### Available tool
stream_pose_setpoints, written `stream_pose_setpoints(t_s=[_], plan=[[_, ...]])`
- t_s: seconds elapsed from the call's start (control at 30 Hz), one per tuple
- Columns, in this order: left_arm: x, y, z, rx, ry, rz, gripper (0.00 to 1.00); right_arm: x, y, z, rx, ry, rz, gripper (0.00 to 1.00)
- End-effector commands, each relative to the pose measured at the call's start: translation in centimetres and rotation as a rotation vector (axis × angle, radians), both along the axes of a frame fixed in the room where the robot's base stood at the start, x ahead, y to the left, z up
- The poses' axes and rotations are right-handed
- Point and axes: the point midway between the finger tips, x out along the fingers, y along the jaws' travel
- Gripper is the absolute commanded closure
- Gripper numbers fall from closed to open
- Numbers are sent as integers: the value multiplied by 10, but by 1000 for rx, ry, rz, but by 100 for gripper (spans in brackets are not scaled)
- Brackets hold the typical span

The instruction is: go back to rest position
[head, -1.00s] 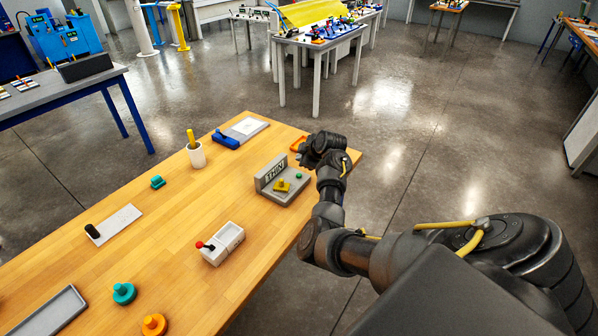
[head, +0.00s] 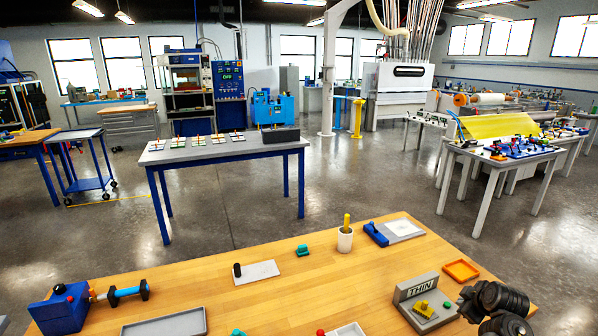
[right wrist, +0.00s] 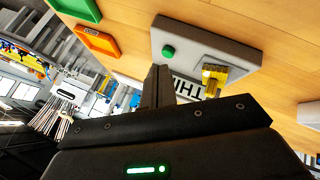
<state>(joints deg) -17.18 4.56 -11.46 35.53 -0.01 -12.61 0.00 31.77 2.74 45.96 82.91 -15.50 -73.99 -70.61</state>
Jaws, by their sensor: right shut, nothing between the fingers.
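My right gripper (right wrist: 158,85) is shut and empty; in the right wrist view its fingers are together in front of the grey THIN stand. In the head view the right arm's dark end shows at the lower right, beside the stand (head: 403,294) and apart from it as far as I can tell. The stand bears a yellow piece (head: 424,307) and a green button (right wrist: 168,51). My left gripper is not in view.
The wooden table (head: 330,275) holds an orange tray (head: 461,270), a white cup (head: 345,240) with a yellow stick, a blue-handled board (head: 400,230), a grey tray (head: 165,324) and a blue block (head: 60,312) with a dumbbell-like part. Open floor lies beyond the table.

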Motion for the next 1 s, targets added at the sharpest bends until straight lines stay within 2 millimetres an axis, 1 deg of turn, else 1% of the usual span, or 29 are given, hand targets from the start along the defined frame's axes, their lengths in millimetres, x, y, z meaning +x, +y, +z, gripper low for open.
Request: stream_pose_setpoints(t_s=[0.03,0.07,0.1,0.17,0.2,0.27,0.3,0.4,0.5,0.6,0.8,1.0], plan=[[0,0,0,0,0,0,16,-26,3,-15,-19,45,-38,100],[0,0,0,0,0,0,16,-41,7,-21,-27,67,-64,100],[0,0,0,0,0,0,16,-61,16,-29,-33,93,-100,100],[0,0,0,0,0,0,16,-91,35,-40,-36,125,-146,100],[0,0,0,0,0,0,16,-112,51,-48,-31,144,-173,100],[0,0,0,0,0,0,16,-145,78,-57,-13,167,-208,100],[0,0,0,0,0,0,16,-167,98,-63,5,181,-230,100],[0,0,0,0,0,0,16,-218,144,-72,66,211,-272,100],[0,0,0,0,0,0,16,-255,178,-75,125,236,-302,100],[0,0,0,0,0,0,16,-286,204,-75,177,262,-325,100],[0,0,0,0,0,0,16,-338,244,-70,270,312,-366,100],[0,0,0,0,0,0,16,-383,277,-60,359,365,-411,100]])
